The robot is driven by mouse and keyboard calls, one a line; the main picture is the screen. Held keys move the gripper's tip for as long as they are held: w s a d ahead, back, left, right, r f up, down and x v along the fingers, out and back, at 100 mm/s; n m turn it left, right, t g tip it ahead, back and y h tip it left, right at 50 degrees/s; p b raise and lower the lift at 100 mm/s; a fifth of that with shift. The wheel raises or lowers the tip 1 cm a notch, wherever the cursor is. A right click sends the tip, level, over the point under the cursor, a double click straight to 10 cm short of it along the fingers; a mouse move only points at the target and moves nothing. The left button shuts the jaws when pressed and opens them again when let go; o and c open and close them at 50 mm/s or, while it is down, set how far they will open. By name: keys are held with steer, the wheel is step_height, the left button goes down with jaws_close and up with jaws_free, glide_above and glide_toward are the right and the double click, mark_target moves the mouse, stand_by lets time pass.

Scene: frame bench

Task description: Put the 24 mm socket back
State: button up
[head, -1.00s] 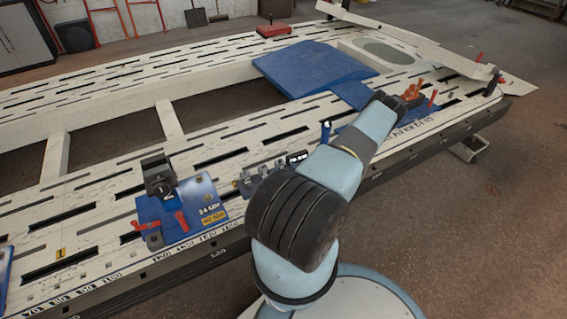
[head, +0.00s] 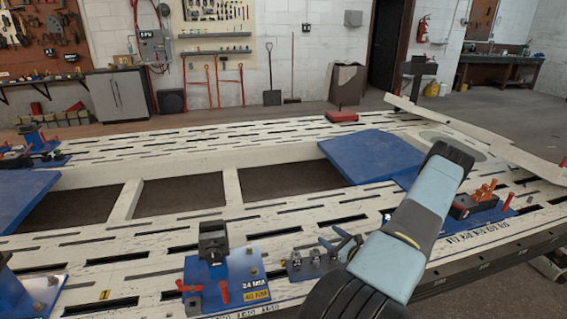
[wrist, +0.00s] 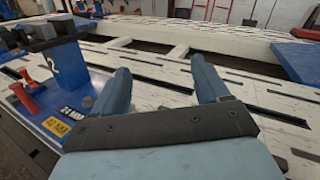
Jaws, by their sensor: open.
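My gripper (head: 335,240) is open, with nothing between its two blue fingers in the wrist view (wrist: 162,80). It is above the bench, over or near a small rack (head: 312,264) with several grey metal pieces, which look like sockets. I cannot read their sizes or tell which is the 24 mm one. Left of the rack is a blue plate (head: 232,266) labelled 24 MM and 40 NM, with an upright dark clamp (head: 213,240) and red-handled parts. The plate also shows at the left of the wrist view (wrist: 85,90). My arm hides the rack's right side.
The pale slotted frame bench (head: 160,238) has large openings. A second blue plate with red and orange tools (head: 478,203) is at the right. A blue panel (head: 370,157) and a red box (head: 341,116) lie farther back. A pale beam lies across the far right end.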

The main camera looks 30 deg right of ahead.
steer(key=w+a+r+n+g+y, duration=0.2)
steer(key=a+r+n+g+y, duration=0.3)
steer(key=r, duration=0.4)
steer(key=w+a+r+n+g+y, duration=0.2)
steer(key=w+a+r+n+y, duration=0.15)
steer(key=a+r+n, duration=0.45)
steer(key=s+a+r+n+g, duration=0.4)
steer(key=a+r+n+g, duration=0.3)
steer(key=a+r, duration=0.55)
steer(key=s+a+r+n+g+h, duration=0.3)
steer(key=s+a+r+n+h, duration=0.4)
steer(key=s+r, duration=0.55)
steer(key=s+r+n+t+h, duration=0.4)
steer(key=s+r+h, duration=0.1)
steer(key=s+r, duration=0.5)
steer(key=shift+a+r+t, duration=0.3)
